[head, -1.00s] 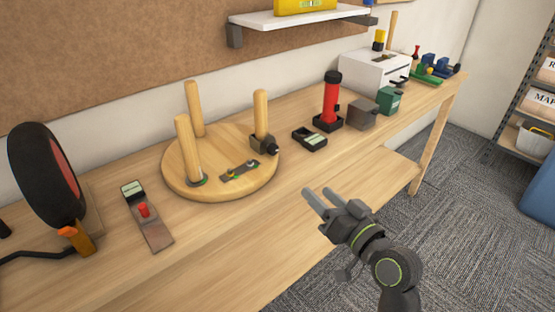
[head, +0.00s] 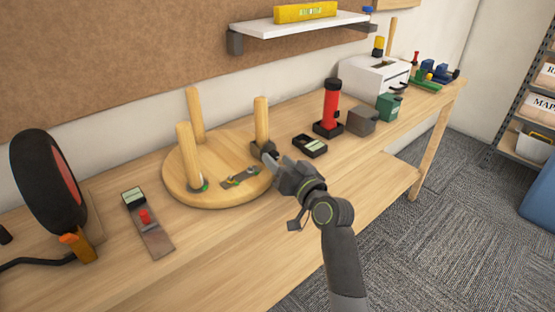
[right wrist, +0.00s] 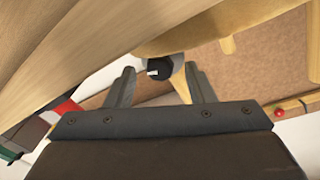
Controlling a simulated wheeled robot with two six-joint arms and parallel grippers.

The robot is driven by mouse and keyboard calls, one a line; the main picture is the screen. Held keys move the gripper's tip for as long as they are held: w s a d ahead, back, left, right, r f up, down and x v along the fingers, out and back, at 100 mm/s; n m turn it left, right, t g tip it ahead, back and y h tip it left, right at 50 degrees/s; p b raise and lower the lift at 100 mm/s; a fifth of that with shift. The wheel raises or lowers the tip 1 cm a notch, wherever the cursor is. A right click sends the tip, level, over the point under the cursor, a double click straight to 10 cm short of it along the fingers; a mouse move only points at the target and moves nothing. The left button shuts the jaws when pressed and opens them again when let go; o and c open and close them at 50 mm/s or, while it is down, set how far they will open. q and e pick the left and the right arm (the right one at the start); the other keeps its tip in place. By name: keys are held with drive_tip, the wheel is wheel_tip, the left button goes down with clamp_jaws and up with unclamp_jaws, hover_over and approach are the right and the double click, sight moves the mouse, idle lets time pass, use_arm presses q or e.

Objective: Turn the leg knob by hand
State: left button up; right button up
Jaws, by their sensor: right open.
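The round wooden top (head: 215,195) lies on the bench with several upright wooden legs. The right-hand leg (head: 261,120) stands in a dark clamp block with the black leg knob on its side. In the right wrist view the black knob (right wrist: 159,68), with a white mark on its face, shows between the two fingers and beyond their tips. My right gripper (head: 272,160) is open at the knob; in the head view its fingers partly hide the knob and block. I cannot tell whether the fingers touch the knob. My left gripper is not in view.
A small black tray (head: 310,146) and a red cylinder on a black base (head: 331,105) stand to the right of the round top. A plate with a red button (head: 147,222) lies to its left. The front bench strip is clear.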

drive_tip(key=shift+w+a, duration=0.3)
drive_tip(key=shift+w, duration=0.35)
drive_tip(key=c, duration=0.9)
drive_tip(key=shift+f+b, duration=0.15)
drive_tip(key=shift+b, duration=0.25)
drive_tip(key=shift+c, duration=0.2)
drive_tip(key=shift+f+n+b, duration=0.1)
drive_tip(key=shift+n+b, duration=0.4)
drive_tip(key=n+b, duration=0.2)
drive_tip(key=shift+b, duration=0.3)
drive_tip(key=shift+n+t+y+b, duration=0.3)
drive_tip(key=shift+n+y+b, duration=0.1)
drive_tip(key=shift+n+b, duration=0.8)
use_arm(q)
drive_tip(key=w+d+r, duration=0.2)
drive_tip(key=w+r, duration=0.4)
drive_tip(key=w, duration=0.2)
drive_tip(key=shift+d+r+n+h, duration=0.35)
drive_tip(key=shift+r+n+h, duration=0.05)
use_arm(e)
drive_tip(key=shift+r, duration=0.2)
